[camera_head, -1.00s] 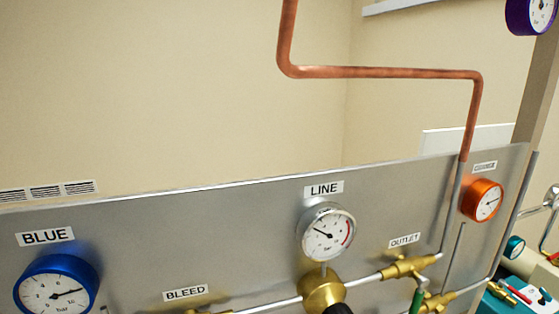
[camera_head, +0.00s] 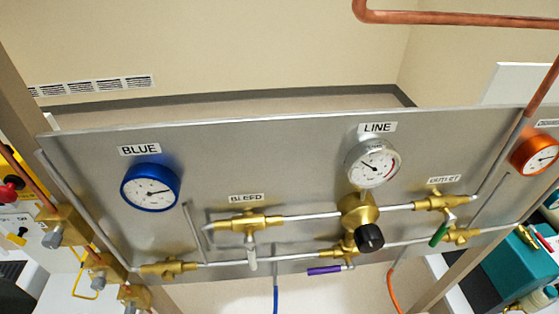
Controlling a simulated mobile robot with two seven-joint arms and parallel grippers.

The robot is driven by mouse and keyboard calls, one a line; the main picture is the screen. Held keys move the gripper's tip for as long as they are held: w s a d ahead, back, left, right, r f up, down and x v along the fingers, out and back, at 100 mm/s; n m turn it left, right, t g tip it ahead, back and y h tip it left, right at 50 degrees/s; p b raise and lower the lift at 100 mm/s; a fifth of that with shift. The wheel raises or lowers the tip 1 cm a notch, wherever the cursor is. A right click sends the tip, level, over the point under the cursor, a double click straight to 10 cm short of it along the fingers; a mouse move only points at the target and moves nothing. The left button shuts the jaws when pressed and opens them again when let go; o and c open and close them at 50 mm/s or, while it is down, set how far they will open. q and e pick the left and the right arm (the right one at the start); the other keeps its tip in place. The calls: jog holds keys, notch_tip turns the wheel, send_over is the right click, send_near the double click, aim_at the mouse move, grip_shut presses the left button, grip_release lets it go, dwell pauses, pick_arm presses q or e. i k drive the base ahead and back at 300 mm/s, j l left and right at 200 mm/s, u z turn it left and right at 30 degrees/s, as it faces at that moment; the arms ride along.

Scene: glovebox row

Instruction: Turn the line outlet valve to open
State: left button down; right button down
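The line outlet valve (camera_head: 436,203) is a brass body under the OUTLET label (camera_head: 445,180), on the right part of the grey panel (camera_head: 290,150). Its green lever (camera_head: 439,234) hangs down from the body, slanting to the lower left, across the pipe rather than along it. The LINE gauge (camera_head: 372,163) is to its left, above a brass regulator with a black knob (camera_head: 369,237). Neither of my grippers shows in the head view.
The bleed valve (camera_head: 247,223) with a pale lever and a lower valve with a purple lever (camera_head: 324,270) are on the same panel. A blue gauge (camera_head: 150,187) is left, an orange gauge (camera_head: 535,155) right. A teal case (camera_head: 520,264) stands beyond the right edge.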

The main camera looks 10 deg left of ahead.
aim_at(451, 218)
jog(key=j+u, duration=0.1)
jog(key=j, duration=0.35)
jog(key=l+u, duration=0.4)
jog(key=z, duration=1.35)
jog(key=i+l+u, duration=0.2)
jog(key=l+u, duration=0.25)
jog(key=i+l+u, duration=0.1)
jog(key=l+u, duration=1.25)
jog(key=k+l+u, duration=0.1)
jog(key=l+u, duration=0.35)
jog(key=k+l+u, duration=0.15)
jog(key=l+u, duration=0.3)
jog(key=k+l+u, duration=0.25)
jog(key=u, duration=0.2)
